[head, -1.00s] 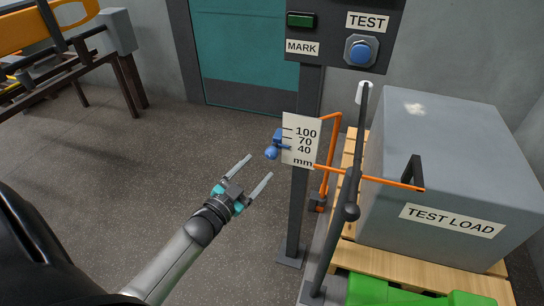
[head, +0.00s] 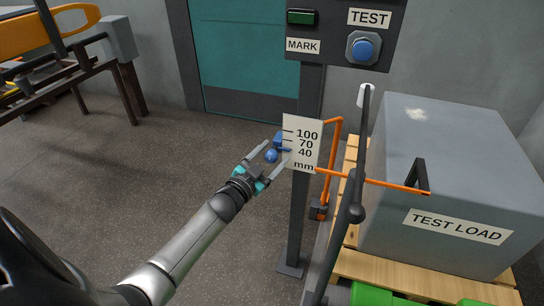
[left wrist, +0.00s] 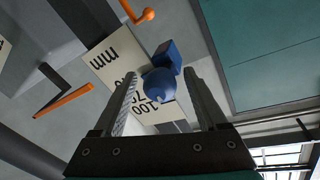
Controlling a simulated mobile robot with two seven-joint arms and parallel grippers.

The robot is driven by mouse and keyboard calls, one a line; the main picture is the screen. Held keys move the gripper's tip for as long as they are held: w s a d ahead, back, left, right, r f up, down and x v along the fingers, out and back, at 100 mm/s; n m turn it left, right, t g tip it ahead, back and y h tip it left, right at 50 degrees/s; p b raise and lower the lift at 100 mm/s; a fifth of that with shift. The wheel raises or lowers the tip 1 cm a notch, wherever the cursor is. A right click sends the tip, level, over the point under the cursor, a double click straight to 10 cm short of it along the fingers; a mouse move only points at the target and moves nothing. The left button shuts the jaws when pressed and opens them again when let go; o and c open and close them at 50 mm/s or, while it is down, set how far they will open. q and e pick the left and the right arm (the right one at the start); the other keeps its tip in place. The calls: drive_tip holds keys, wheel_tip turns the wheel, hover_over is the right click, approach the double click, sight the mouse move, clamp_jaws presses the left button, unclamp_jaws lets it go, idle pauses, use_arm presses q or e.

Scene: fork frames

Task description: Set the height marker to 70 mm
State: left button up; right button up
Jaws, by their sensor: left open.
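A white scale plate (head: 302,163) with marks 100, 70, 40 and "mm" is fixed to a dark post. A blue height marker (head: 279,138) with a round blue knob (head: 271,156) sits at its left edge; I cannot tell exactly which mark it is level with. My left gripper (head: 275,155) is open, with its fingertips either side of the knob. The left wrist view shows the knob (left wrist: 160,86) between the fingers with gaps on both sides, hiding part of the scale (left wrist: 103,58). My right gripper is not in view.
An orange bar (head: 370,181) and a dark lever (head: 340,235) stand right of the scale. A grey test load (head: 455,150) sits on a pallet at the right. A panel with a blue TEST button (head: 364,50) and green MARK display (head: 302,17) is above.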

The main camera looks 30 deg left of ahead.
use_arm(q)
clamp_jaws()
idle(0.5)
idle(0.8)
